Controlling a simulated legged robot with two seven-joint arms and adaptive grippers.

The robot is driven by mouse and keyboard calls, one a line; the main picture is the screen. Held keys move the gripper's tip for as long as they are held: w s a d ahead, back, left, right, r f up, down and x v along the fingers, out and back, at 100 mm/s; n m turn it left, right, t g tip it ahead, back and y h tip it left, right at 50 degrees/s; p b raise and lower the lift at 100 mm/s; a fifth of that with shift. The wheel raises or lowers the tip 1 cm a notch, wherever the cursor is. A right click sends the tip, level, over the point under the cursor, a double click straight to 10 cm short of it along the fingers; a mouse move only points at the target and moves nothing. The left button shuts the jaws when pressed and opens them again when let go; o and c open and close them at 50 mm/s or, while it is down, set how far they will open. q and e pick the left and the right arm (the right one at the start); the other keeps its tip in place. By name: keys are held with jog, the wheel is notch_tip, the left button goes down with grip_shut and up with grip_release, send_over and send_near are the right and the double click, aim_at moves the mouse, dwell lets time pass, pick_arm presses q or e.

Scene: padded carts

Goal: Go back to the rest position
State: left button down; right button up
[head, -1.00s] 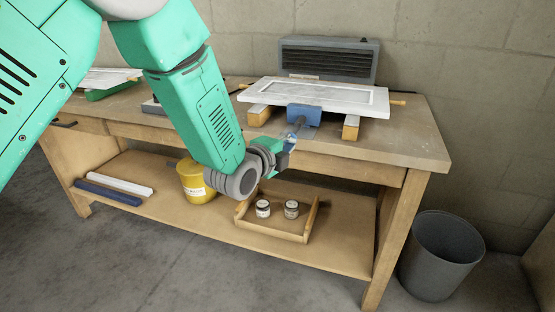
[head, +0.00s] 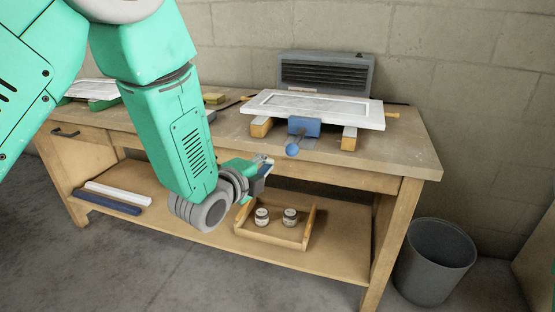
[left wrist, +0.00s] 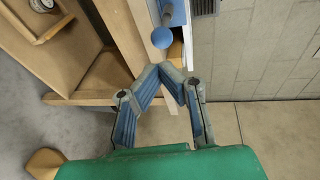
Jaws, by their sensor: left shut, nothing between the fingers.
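My left gripper (head: 266,163) is in front of the workbench's front edge, a little left of and below the blue vise (head: 303,127). In the left wrist view its fingertips (left wrist: 163,72) are together, with nothing between them. The vise's round blue handle knob (head: 292,149) is apart from the fingers, and it also shows just beyond the fingertips in the left wrist view (left wrist: 162,38). My right gripper is not in view.
A white panel (head: 315,108) rests on wooden blocks on the workbench (head: 410,160). A wooden tray (head: 275,236) with two jars sits on the lower shelf. A grey bin (head: 435,262) stands at the right. The floor in front is clear.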

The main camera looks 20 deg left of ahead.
pick_arm(q)
jog(key=s+a+f+n+g+y+p, duration=0.1)
jog(key=s+a+f+n+g, duration=0.2)
jog(key=s+f, duration=0.35)
jog(key=s+a+f+n+g+y, duration=0.1)
jog(key=s+f+n+g, duration=0.1)
jog(key=s+f+n, duration=0.35)
jog(key=s+a+f+n+g+y+p, duration=0.1)
jog(key=s+a+f+n+g, duration=0.15)
jog(key=s+f, duration=0.5)
jog(key=s+a+f+n+g, duration=0.1)
jog(key=s+f+n+g, duration=0.2)
jog(key=s, duration=0.7)
jog(key=s+a+f+n+g, duration=0.2)
jog(key=s+f+n+g, duration=0.2)
jog(key=s, duration=0.6)
jog(key=shift+f+n+y, duration=0.3)
jog(key=shift+f+n, duration=0.6)
jog(key=shift+n, duration=0.1)
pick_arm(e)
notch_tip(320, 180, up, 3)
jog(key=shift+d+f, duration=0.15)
